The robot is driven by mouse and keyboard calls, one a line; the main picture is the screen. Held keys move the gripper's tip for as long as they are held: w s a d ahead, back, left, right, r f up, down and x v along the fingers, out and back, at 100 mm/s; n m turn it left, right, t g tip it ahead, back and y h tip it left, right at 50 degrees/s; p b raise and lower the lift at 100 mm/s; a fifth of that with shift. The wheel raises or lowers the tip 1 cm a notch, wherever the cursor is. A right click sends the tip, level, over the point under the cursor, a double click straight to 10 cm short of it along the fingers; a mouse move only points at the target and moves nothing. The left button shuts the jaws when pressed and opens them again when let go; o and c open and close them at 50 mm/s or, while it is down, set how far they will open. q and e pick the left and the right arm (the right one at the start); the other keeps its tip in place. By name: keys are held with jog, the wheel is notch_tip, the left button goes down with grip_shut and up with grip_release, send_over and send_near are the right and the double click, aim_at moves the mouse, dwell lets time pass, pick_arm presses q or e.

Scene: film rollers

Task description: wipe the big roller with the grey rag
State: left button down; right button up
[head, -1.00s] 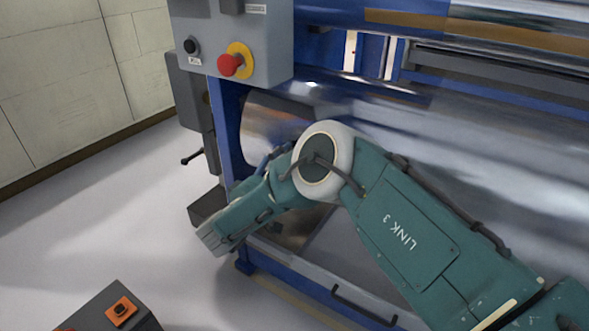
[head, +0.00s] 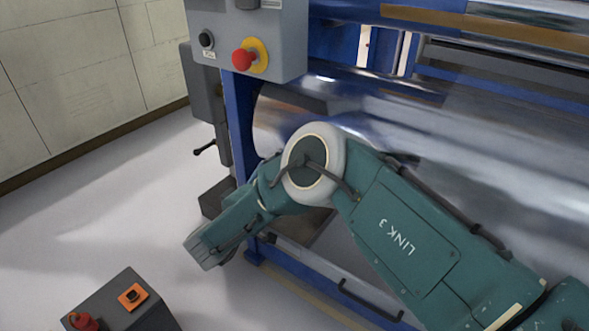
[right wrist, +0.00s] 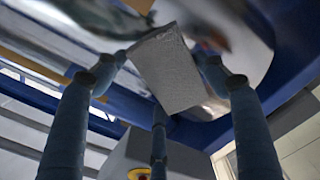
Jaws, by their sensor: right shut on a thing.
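The big roller (head: 470,180) is the broad, shiny metal cylinder across the right of the head view, partly behind my right arm. Its glossy surface also shows at the top of the right wrist view (right wrist: 70,30). The grey rag (right wrist: 172,75) is a small pale textured pad in the right wrist view. My right gripper (right wrist: 165,72) is shut on it, with blue fingers around it. The rag lies in front of the shiny surface; I cannot tell whether they touch. My arm hides the rag in the head view. My left gripper is out of view.
A grey control box (head: 250,35) with a red emergency button (head: 243,59) hangs at the machine's left. The blue frame (head: 240,125) stands beside my arm. A dark box (head: 125,305) with an orange switch is at bottom left. The floor at left is clear.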

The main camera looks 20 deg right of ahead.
jog(key=v, duration=0.3)
dwell(0.5)
